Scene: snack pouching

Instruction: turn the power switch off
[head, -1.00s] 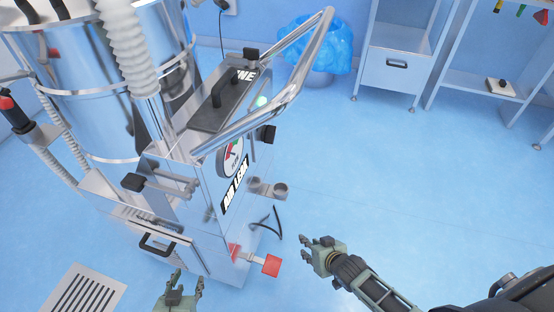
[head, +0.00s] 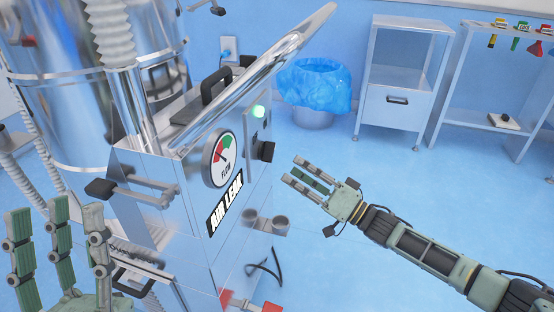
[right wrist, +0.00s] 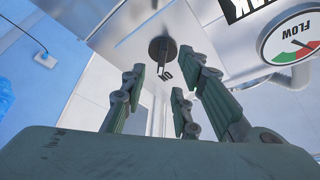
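My left gripper (head: 57,228) is open and empty at the lower left, in front of the machine.
A flow gauge (head: 222,159) and an "AIR LEAK" label are left of the knob. A blue-lined bin (head: 314,118) and a cabinet (head: 402,108) stand behind; floor at right is clear.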

